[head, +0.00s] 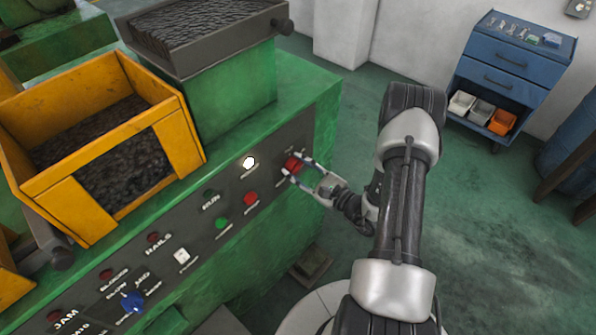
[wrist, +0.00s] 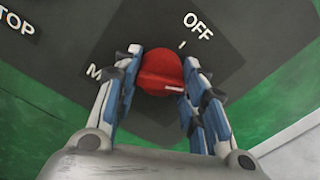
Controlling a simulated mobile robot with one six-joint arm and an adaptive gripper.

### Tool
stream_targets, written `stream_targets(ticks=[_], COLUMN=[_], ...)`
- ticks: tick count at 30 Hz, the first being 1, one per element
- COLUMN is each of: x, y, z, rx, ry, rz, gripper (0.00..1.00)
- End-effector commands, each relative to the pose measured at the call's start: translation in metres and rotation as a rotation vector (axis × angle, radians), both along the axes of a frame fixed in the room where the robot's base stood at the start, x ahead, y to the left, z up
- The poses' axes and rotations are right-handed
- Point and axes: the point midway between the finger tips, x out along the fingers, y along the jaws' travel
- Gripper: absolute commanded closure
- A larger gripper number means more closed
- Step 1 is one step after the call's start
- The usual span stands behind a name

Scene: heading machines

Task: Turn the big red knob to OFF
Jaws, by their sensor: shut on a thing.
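The big red knob (head: 292,163) sits at the right end of the dark control panel on the green machine. In the wrist view the red knob (wrist: 160,74) is between the two fingers of my gripper (wrist: 161,85), which is shut on it. A pale mark on the knob's grip bar points to the right. The word OFF (wrist: 198,27) is printed above and right of the knob, with a short tick below it. A letter M shows at the left, the rest of that word hidden by a finger. In the head view my gripper (head: 295,172) reaches the knob from the right.
A red button (head: 250,198), a green button (head: 223,222), a white lamp (head: 249,162) and a blue knob (head: 132,302) are on the same panel. A yellow bin (head: 180,130) stands on the machine. A blue tool cabinet (head: 505,75) stands at the back right. Green floor lies clear between.

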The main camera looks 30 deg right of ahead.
Motion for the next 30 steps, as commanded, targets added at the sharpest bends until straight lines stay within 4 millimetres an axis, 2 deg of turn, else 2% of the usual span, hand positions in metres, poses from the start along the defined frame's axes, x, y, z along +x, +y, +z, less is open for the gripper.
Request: stream_targets(ticks=[30], x=[0.0004], y=[-0.0015], z=[-0.0019], rx=[-0.87], ry=[-0.315], rz=[-0.001], gripper=[0.86])
